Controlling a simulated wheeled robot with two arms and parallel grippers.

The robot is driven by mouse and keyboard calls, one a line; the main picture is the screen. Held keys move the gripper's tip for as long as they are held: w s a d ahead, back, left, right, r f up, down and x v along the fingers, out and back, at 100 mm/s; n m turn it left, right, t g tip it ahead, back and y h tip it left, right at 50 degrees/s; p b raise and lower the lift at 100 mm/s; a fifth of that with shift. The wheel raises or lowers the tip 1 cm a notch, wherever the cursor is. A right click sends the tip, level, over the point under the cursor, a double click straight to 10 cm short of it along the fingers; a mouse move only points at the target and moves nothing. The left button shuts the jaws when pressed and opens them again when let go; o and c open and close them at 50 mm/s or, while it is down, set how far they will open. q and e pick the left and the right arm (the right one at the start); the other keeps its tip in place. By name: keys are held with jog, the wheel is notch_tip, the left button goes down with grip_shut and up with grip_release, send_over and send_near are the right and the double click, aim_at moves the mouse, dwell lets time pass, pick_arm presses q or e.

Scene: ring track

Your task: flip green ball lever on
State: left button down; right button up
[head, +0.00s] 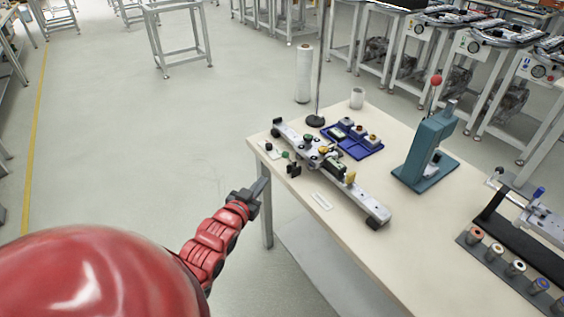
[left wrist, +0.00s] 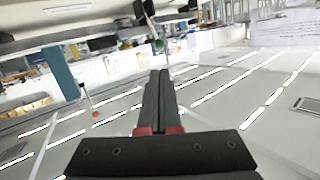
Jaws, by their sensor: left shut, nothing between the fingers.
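A long grey track fixture (head: 345,184) lies on the table, with knobs and small parts along it. A small dark green ball (head: 285,155) shows near its left end, by black parts at the table's near edge. Another dark green knob (head: 309,139) sits on the fixture. Which one belongs to the lever, and the lever's position, are too small to tell. My left gripper (head: 265,184) is shut and empty, just left of the table's near edge and apart from the fixture. Its closed fingers (left wrist: 158,78) show in the left wrist view. My right gripper is not in view.
The cream table (head: 345,240) also carries a blue tray (head: 362,148), a teal press (head: 425,150) with a red ball handle, a thin pole on a dark base (head: 315,121), and a black rack (head: 500,265) at right. Open floor (head: 150,130) lies left of the table.

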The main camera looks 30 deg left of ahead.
aim_at(284, 157)
pick_arm(q)
jog(key=shift+d+f, duration=0.1)
dwell(0.3)
jog(key=p+x, duration=0.2)
jog(key=x, duration=1.2)
